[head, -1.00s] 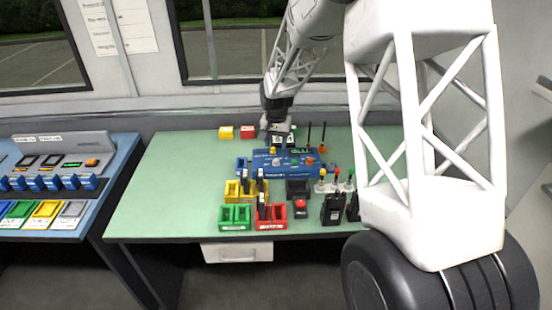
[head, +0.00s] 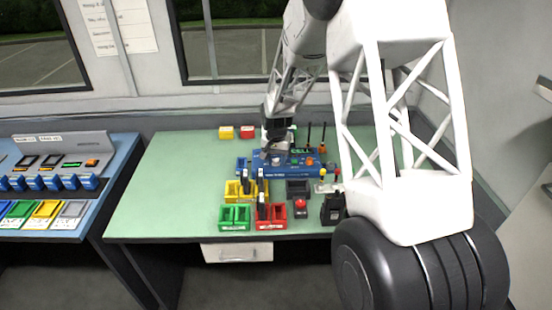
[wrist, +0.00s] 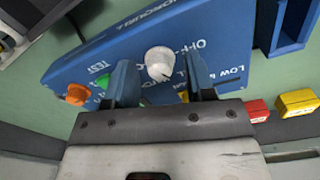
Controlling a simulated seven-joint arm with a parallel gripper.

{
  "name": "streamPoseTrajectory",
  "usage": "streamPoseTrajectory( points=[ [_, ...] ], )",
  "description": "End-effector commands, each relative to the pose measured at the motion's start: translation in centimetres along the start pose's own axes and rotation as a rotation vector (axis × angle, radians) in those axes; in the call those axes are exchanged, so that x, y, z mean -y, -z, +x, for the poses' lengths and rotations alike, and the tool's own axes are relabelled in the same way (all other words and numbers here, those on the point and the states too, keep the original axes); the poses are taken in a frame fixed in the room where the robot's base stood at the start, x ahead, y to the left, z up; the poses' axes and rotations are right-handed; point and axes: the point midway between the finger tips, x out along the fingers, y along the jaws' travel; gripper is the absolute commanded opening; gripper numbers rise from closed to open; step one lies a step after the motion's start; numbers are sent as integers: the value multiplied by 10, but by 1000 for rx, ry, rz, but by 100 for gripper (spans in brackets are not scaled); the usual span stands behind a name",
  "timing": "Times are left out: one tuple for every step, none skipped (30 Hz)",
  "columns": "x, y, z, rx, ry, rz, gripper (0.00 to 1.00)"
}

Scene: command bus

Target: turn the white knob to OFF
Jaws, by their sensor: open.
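The white knob (wrist: 159,63) sits on the face of a blue box (wrist: 220,55) in the wrist view. The box has white lettering near the knob, partly cut off and upside down. My gripper (wrist: 160,75) is open, with one finger on each side of the knob. Whether the fingers touch the knob cannot be told. In the head view my gripper (head: 272,150) is over the blue box (head: 300,168) and hides the knob. An orange knob (wrist: 77,94) and a green button (wrist: 102,82) are on the same box.
Yellow (head: 226,132) and red (head: 247,132) blocks lie behind the box. Green (head: 235,217), red (head: 271,220) and yellow (head: 237,190) bins stand in front, with black radios in or near them. The left of the green table (head: 170,190) is clear.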

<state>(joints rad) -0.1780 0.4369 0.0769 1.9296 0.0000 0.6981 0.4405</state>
Motion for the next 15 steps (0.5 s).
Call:
streamPoseTrajectory(
  points=[
    [0, 0, 0, 0, 0, 0, 50],
    [0, 0, 0, 0, 0, 0, 50],
    [0, 0, 0, 0, 0, 0, 50],
    [0, 0, 0, 0, 0, 0, 45],
    [0, 0, 0, 0, 0, 0, 40],
    [0, 0, 0, 0, 0, 0, 34],
    [0, 0, 0, 0, 0, 0, 30],
    [0, 0, 0, 0, 0, 0, 25],
    [0, 0, 0, 0, 0, 0, 19],
    [0, 0, 0, 0, 0, 0, 14],
    [0, 0, 0, 0, 0, 0, 10],
    [0, 0, 0, 0, 0, 0, 4],
    [0, 0, 0, 0, 0, 0, 0],
    [0, 0, 0, 0, 0, 0, 0],
    [0, 0, 0, 0, 0, 0, 0]
  ],
)
